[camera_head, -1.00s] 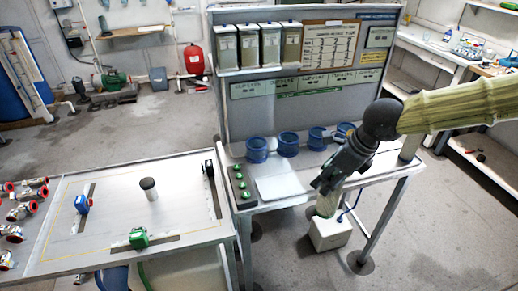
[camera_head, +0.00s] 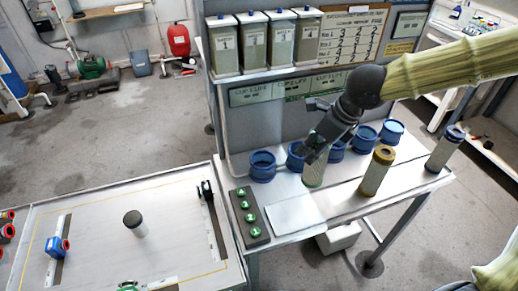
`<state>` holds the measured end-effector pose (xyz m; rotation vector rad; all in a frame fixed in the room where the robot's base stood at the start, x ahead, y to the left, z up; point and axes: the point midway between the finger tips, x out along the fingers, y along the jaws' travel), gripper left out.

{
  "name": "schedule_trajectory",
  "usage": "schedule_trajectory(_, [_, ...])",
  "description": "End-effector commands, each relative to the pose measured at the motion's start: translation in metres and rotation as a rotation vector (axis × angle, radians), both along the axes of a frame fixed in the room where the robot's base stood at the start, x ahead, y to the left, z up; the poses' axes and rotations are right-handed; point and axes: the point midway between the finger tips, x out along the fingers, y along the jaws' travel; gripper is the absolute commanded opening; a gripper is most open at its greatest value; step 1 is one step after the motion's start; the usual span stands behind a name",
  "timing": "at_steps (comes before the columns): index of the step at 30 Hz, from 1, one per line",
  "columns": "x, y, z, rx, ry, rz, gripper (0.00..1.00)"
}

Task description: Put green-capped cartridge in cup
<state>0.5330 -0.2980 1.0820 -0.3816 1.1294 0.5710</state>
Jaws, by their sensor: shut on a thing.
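My gripper (camera_head: 316,153) is shut on a cartridge (camera_head: 315,174) and points down over the bench. Only its pale greenish lower body shows below the fingers. Its cap is hidden by the gripper, so I cannot see the cap's colour. The cartridge looks about upright, in front of the row of blue cups; I cannot tell whether its foot touches the bench. The leftmost blue cup (camera_head: 262,167) is in clear view. The second cup (camera_head: 296,157) is partly covered by my gripper. More cups (camera_head: 364,138) stand to the right.
A yellow-capped cartridge (camera_head: 377,171) and a blue-capped cartridge (camera_head: 444,149) stand on the bench to the right. A panel with green buttons (camera_head: 250,217) and a pale plate (camera_head: 294,214) lie front left. Filled containers (camera_head: 252,43) stand on the shelf above. A black-capped cartridge (camera_head: 135,223) stands on the left table.

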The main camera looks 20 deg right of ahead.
Motion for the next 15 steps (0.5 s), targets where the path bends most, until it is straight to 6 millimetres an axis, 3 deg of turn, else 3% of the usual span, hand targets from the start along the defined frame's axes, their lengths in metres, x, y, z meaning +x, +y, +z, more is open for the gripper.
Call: schedule_trajectory(15, [0.050, 0.038, 0.000, -0.002, 0.004, 0.001, 0.26])
